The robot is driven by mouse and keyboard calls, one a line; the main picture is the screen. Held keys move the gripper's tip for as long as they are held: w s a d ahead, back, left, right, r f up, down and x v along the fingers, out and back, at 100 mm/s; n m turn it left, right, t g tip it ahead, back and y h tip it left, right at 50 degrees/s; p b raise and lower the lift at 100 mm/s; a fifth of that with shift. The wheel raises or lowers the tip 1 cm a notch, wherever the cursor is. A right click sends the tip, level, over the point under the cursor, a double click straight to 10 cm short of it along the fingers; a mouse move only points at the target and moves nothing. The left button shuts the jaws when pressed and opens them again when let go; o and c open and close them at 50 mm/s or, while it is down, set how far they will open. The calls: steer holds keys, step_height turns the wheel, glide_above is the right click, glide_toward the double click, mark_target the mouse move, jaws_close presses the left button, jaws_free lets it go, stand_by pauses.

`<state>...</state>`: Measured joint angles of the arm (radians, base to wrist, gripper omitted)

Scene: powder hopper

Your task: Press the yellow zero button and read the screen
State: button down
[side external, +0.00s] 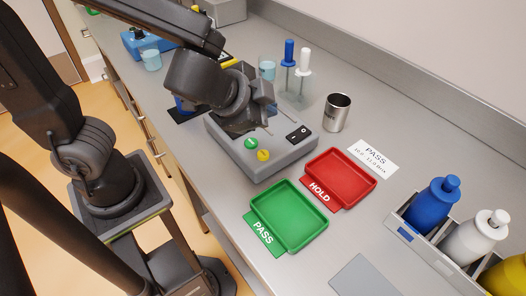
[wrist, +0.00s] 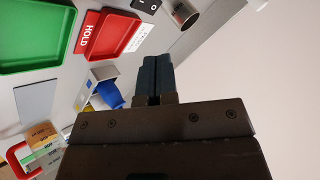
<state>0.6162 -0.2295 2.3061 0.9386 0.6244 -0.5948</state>
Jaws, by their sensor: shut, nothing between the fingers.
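The grey instrument box (side external: 282,155) stands on the bench in the side view. The yellow button (side external: 263,155) is on its front top edge, beside a green button (side external: 251,143). A black panel with small white marks (side external: 298,133) is to the right; I cannot tell whether it is a switch or a display. No readable screen shows; my arm covers the back left of the box. My gripper (side external: 268,113) is above the box, behind the yellow button and apart from it. In the wrist view my gripper's fingers (wrist: 154,78) are together and empty.
The red HOLD tray (side external: 341,177) and green PASS tray (side external: 289,217) lie in front of the box. A metal cup (side external: 337,113) and pipette-like tools (side external: 289,54) stand behind it. A bottle rack (side external: 407,235) is at right.

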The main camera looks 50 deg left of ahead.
mark_target(264, 155)
steer(key=shift+f, duration=4.15)
steer(key=shift+f, duration=0.15)
steer(key=shift+f, duration=0.25)
steer(key=shift+f, duration=0.4)
steer(key=shift+r, duration=0.85)
steer(key=shift+r, duration=0.1)
steer(key=shift+r, duration=2.4)
